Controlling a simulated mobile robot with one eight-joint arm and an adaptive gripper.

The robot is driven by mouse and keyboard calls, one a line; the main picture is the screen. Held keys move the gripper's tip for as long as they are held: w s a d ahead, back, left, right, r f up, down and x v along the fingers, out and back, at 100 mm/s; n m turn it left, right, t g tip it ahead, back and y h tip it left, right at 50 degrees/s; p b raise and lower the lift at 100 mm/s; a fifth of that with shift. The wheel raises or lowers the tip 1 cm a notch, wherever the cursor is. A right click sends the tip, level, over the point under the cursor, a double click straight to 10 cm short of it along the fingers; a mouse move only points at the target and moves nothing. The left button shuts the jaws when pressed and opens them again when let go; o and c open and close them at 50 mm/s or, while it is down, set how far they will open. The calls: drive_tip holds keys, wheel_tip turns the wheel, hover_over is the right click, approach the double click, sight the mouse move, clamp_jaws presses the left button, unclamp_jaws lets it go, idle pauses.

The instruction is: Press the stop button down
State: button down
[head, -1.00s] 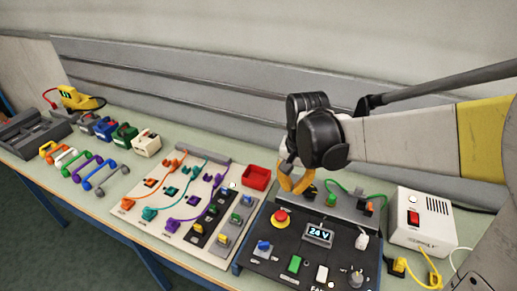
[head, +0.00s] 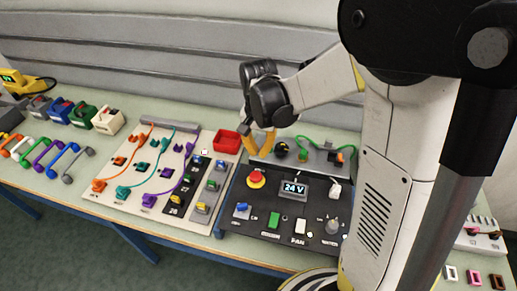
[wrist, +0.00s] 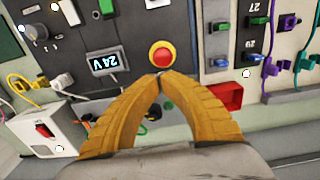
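The stop button is a red mushroom cap on a yellow ring (head: 256,179) on the dark control panel (head: 262,222), left of the 24 V display (head: 293,188). In the wrist view the button (wrist: 161,56) is just beyond my fingertips, with its cap uncovered. My gripper (head: 259,150) points down behind the button, over the panel's back edge. In the wrist view its two orange fingers (wrist: 160,77) meet at the tips with nothing between them. A small gap shows between tips and button in the picture; the height above the panel is hard to tell.
A red tray (head: 227,142) lies left of my gripper. A pale board with coloured cables (head: 120,210) is further left. A grey strip with a green cable (head: 318,144) runs behind the panel. A white box with a red switch (wrist: 45,133) shows in the wrist view.

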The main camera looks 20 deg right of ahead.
sight(259, 174)
wheel_tip(259, 174, down, 10)
drive_tip(key=shift+r+b, duration=0.15)
drive_tip(key=shift+b, duration=1)
wheel_tip(259, 174, down, 2)
drive_tip(key=shift+f+b, duration=0.15)
drive_tip(key=shift+b, duration=1)
wheel_tip(259, 174, up, 14)
drive_tip(key=p, duration=0.5)
drive_tip(key=shift+r, duration=0.2)
